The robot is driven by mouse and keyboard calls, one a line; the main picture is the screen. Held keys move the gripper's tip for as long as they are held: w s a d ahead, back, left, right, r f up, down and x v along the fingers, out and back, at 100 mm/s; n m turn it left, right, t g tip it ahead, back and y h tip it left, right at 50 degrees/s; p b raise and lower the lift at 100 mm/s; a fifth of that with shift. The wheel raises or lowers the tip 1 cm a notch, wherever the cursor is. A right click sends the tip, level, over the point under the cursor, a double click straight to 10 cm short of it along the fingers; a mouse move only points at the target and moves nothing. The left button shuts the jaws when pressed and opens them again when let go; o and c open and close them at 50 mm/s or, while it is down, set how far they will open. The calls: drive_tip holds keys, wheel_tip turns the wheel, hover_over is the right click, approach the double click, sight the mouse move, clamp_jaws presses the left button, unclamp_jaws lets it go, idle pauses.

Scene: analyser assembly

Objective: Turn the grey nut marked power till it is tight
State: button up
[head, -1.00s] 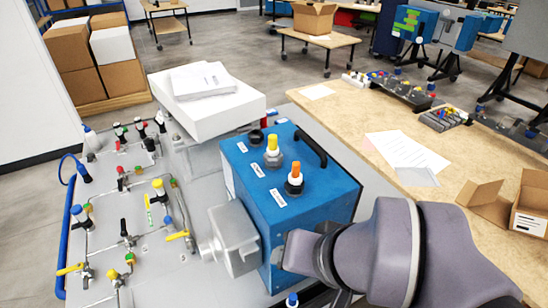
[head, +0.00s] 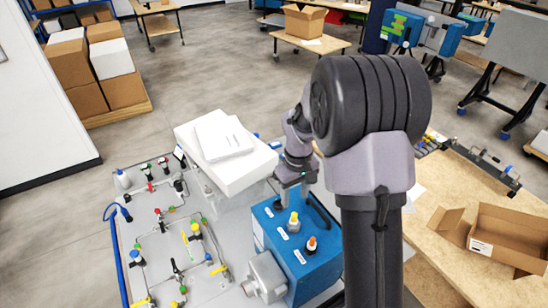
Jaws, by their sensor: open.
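The blue analyser box (head: 292,262) stands on the grey panel, with several fittings on its top. My gripper (head: 289,183) is open over the far end of the box, beyond the yellow-topped fitting. It hides most of the top's far part. I cannot see anything held between the jaws.
A white box with papers (head: 226,152) stands close to the left of my gripper. A black handle (head: 322,214) rises on the box's right side. Pipes and valves (head: 180,240) cover the left panel. A wooden table (head: 452,190) with an open carton (head: 505,235) stands at right.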

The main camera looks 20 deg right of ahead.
sight(294, 221)
drive_tip(key=shift+s+d+f+b, duration=0.2)
drive_tip(key=shift+s+f+b, duration=0.05)
drive_tip(key=shift+f+b, duration=0.35)
wheel_tip(294, 221, down, 12)
drive_tip(key=b, duration=0.9)
drive_tip(key=shift+f, duration=0.15)
